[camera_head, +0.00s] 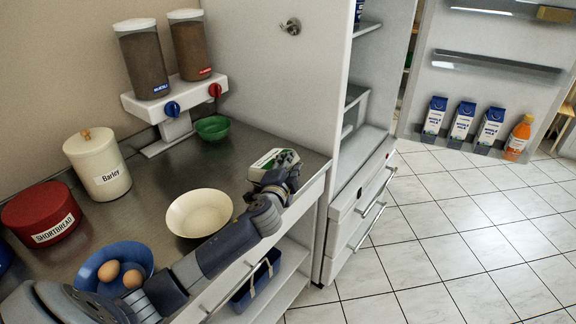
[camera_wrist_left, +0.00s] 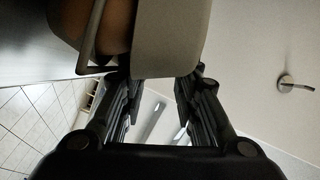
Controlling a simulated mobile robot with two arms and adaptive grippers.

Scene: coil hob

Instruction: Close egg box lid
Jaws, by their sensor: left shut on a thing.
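The egg box (camera_head: 268,160) stands near the front right corner of the counter, its top white and green in the head view. My left gripper (camera_head: 287,177) is at its near right side and hides part of it. In the left wrist view the pale grey egg box (camera_wrist_left: 172,40) fills the top, with brown eggs showing in a gap beside a thin edge. My left gripper (camera_wrist_left: 158,84) is shut on the egg box there; I cannot tell exactly which part lies between the fingertips. The right gripper is not in view.
A cream bowl (camera_head: 199,213), a blue bowl (camera_head: 93,272) with brown eggs and a green bowl (camera_head: 213,128) stand on the counter (camera_head: 150,185). A cereal dispenser (camera_head: 175,92) is at the back. The open fridge (camera_head: 345,150) rises right of the counter.

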